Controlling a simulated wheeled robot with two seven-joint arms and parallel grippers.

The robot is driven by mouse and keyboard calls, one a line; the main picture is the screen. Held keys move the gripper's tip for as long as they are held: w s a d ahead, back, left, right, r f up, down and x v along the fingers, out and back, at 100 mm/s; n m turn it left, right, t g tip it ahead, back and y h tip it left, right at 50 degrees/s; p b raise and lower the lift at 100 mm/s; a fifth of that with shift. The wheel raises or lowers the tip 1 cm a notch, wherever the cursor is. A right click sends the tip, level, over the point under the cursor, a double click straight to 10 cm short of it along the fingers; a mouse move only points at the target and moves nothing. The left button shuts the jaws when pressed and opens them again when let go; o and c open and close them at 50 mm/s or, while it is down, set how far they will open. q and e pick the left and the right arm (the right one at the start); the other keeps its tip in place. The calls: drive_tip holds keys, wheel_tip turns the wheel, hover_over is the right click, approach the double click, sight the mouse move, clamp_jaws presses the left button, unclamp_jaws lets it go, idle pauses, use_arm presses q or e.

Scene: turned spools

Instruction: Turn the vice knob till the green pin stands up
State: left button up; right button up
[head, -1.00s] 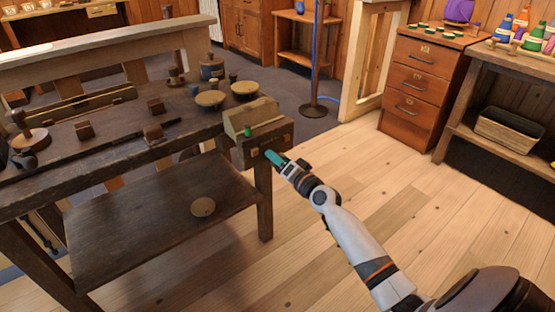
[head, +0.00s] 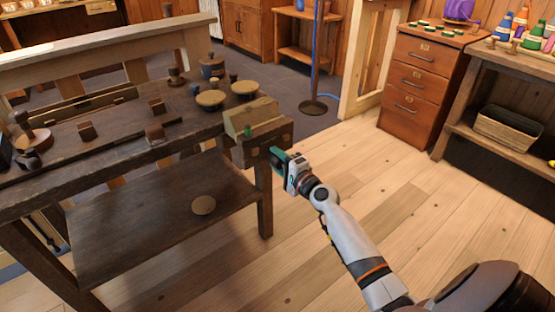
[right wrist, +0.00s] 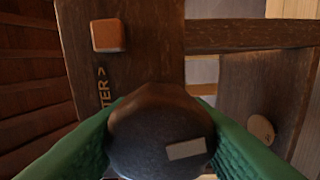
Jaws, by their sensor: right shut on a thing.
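The wooden vice (head: 251,117) is at the right end of the dark workbench. The green pin (head: 248,131) shows as a small green peg at the vice's front; it is too small to tell its exact tilt. My right gripper (head: 276,156) is at the end face of the vice. In the right wrist view its green fingers (right wrist: 157,115) are shut on the dark round knob (right wrist: 150,125), one on each side. The knob has a pale bar mark (right wrist: 186,149), tilted slightly. A dark piece at the left edge of the head view seems to be my left gripper, mostly cut off.
The bench top (head: 120,150) holds turned discs (head: 210,98), blocks and spools. A round disc (head: 203,205) lies on the lower shelf. In the right wrist view a square wooden peg (right wrist: 108,35) and lettering with an arrow are beside the knob. The floor to the right is open.

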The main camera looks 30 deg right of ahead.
drive_tip(key=shift+s+f, duration=0.1)
drive_tip(key=shift+f, duration=0.2)
drive_tip(key=o, duration=1)
drive_tip(key=shift+s+d+r+m, duration=0.1)
drive_tip(key=shift+d+r+m, duration=0.05)
drive_tip(key=shift+m, duration=0.15)
drive_tip(key=s, duration=0.8)
drive_tip(key=s+d, duration=0.1)
drive_tip(key=s, duration=0.3)
